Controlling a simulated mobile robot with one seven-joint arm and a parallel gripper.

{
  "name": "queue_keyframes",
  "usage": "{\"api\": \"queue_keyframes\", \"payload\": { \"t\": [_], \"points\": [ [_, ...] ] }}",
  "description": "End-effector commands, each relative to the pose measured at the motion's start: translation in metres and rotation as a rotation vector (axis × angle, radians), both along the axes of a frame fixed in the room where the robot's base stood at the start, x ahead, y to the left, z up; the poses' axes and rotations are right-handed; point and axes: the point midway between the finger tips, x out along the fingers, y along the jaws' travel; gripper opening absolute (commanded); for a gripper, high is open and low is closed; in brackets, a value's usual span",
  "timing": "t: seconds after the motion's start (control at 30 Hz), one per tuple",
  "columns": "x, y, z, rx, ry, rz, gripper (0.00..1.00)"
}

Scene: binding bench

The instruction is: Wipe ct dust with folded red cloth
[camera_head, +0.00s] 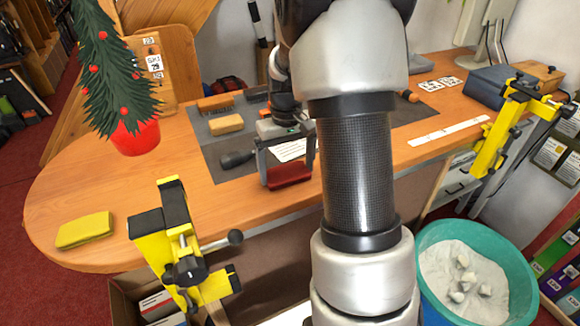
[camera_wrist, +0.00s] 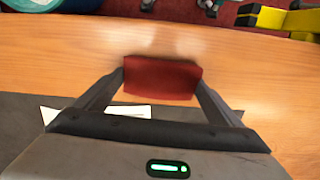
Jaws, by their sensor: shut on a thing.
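The folded red cloth (camera_head: 289,174) is held between the two fingers of my gripper (camera_head: 288,180), low over the wooden bench top near its front edge. In the wrist view the cloth (camera_wrist: 162,79) spans the gap between the fingertips (camera_wrist: 163,84). A faint brownish smudge shows on the wood just beyond the cloth there; I cannot tell whether it is dust or shadow. I cannot tell whether the cloth touches the wood. No clear dust patch shows in the head view, where my arm hides part of the bench.
A yellow folded piece (camera_head: 84,230) lies at the left end. Yellow clamps (camera_head: 180,245) stand at the front edge. A teal bin (camera_head: 520,270) is at right.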

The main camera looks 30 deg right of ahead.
Motion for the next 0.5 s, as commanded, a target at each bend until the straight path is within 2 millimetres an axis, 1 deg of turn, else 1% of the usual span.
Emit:
{"api": "queue_keyframes", "payload": {
  "t": [0.03,0.1,0.17,0.27,0.5],
  "points": [
    [0.001,0.002,0.002,0.0,0.001,0.001,0.68],
    [0.002,0.002,0.012,0.0,-0.002,0.001,0.68],
    [0.002,0.003,0.028,-0.001,-0.005,0.001,0.68],
    [0.002,0.004,0.034,0.0,0.0,0.001,0.68],
    [0.004,0.006,0.056,0.0,0.0,0.001,0.68]
  ]
}}
